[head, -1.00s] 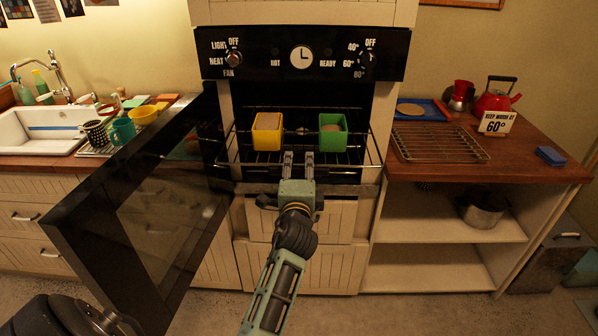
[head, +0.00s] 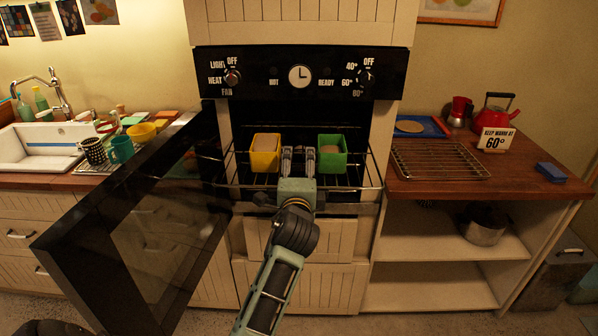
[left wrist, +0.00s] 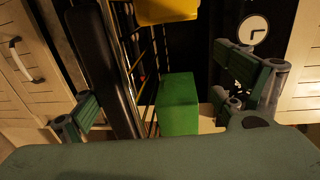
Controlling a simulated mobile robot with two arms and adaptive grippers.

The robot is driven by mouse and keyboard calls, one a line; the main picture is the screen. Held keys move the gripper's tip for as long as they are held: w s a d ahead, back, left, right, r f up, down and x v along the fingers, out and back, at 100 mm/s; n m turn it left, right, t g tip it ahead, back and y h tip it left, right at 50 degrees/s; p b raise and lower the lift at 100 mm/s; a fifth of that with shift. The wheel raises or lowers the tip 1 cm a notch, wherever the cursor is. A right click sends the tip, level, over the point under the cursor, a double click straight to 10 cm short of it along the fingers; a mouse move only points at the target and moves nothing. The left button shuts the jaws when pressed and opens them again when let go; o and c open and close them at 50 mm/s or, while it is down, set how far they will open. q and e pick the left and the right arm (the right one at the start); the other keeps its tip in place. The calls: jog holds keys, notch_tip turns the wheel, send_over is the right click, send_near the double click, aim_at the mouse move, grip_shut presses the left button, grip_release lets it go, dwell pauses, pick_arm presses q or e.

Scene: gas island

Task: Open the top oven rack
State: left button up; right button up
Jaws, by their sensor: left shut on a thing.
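The top oven rack (head: 355,178) is a wire rack in the open oven and holds a yellow box (head: 265,153) and a green box (head: 332,162), both with pale contents. My left gripper (head: 298,157) reaches over the rack's front between the two boxes. It is shut on the rack; the exact contact is hard to see. In the left wrist view the green box (left wrist: 178,105) shows between the fingers, with the yellow box (left wrist: 167,10) above and rack wires beside it. My right gripper is not in view.
The dark oven door (head: 140,230) stands open to the left. A counter with a wire grid (head: 440,162), a red kettle (head: 492,114) and a sign (head: 496,139) is to the right. The sink (head: 40,145) and cups are at the left. Drawers lie below the oven.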

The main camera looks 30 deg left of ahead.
pick_arm(q)
jog(key=shift+s+d+r+t, duration=0.1)
jog(key=shift+s+r+t, duration=0.05)
jog(key=shift+r, duration=0.45)
jog(key=shift+s+d+r+t, duration=0.1)
jog(key=shift+r+t, duration=0.05)
jog(key=shift+r, duration=0.45)
jog(key=shift+c, duration=0.8)
jog(key=shift+s+d+f+p, duration=0.1)
jog(key=shift+s+f+p, duration=0.15)
jog(key=shift+p, duration=0.05)
jog(key=shift+c, duration=0.8)
jog(key=shift+s+d, duration=0.15)
jog(key=shift+s, duration=0.1)
jog(key=shift+c, duration=0.4)
jog(key=shift+p+v, duration=0.4)
jog(key=shift+v, duration=1.15)
jog(key=shift+c, duration=0.6)
jog(key=v, duration=0.4)
jog(key=shift+r, duration=0.2)
jog(key=shift+c, duration=1.4)
jog(key=shift+s+d+f+p, duration=0.2)
jog(key=shift+s+f+p, duration=0.2)
jog(key=shift+f+p, duration=0.1)
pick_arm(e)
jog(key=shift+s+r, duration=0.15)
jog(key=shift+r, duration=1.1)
